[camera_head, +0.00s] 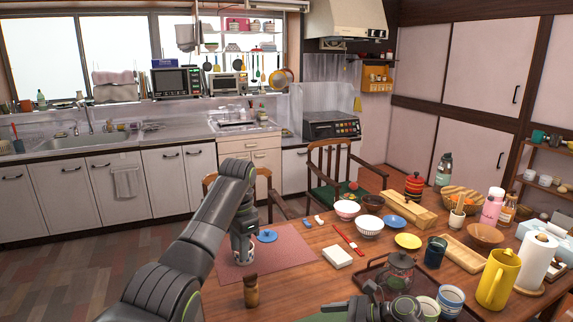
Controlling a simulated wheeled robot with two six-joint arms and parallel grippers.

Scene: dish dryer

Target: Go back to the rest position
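My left arm comes in from the lower left, and its gripper (243,252) points down over the pink placemat (284,250) on the wooden table. A small pale shape shows at the fingertips; I cannot tell whether it is a cup being held or only part of the gripper. A blue round lid (266,236) lies on the mat just right of the gripper. My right gripper (385,306) is low at the bottom edge, near the dark tray (371,276), and only partly shows. Its fingers are not clear.
A brown bottle (251,291) stands near the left arm. A glass teapot (400,272) and cups (450,299) stand close to the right gripper. A yellow pitcher (497,279) and paper roll (536,262) are at the right. Bowls (347,209) crowd the far side.

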